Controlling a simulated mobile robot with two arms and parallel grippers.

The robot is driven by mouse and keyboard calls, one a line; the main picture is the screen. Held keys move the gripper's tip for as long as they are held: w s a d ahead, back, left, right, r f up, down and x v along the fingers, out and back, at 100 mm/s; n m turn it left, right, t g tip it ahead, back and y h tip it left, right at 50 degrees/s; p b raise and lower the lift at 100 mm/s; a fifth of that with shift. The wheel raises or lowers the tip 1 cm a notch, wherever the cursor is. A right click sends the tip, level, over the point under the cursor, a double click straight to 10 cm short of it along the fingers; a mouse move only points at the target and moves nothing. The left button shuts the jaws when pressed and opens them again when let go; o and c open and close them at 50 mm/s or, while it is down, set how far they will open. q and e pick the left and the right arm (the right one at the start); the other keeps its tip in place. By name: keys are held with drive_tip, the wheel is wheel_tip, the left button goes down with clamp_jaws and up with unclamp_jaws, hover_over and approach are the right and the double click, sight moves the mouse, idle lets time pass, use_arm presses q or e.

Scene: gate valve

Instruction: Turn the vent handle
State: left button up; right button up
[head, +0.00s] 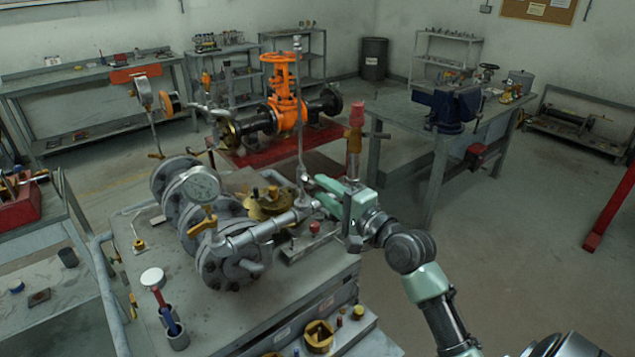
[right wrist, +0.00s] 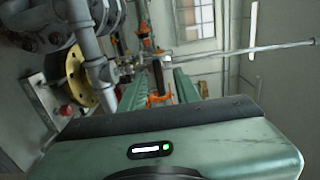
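The valve assembly (head: 235,255) with flanges, pipes and a round gauge (head: 201,184) stands on the grey bench. A thin upright pipe (head: 299,110) rises from its right end; it lies sideways in the right wrist view (right wrist: 240,48). My right gripper (head: 313,186) is at the foot of this pipe. Its two green fingers (right wrist: 160,90) are apart in the right wrist view. A small dark piece (right wrist: 158,77) shows between them, perhaps the vent handle; I cannot tell if it touches a finger. My left gripper is not in view.
A red-topped relief valve (head: 355,135) stands just behind my right gripper. An orange valve (head: 283,90) sits on a red stand farther back. A workbench (head: 400,107) with a blue vise (head: 446,108) is at the right. The floor at the right front is clear.

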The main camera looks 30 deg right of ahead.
sight(314, 184)
drive_tip(key=shift+w+a, duration=0.1)
drive_tip(key=shift+w, duration=1.25)
drive_tip(key=shift+f, duration=0.1)
clamp_jaws()
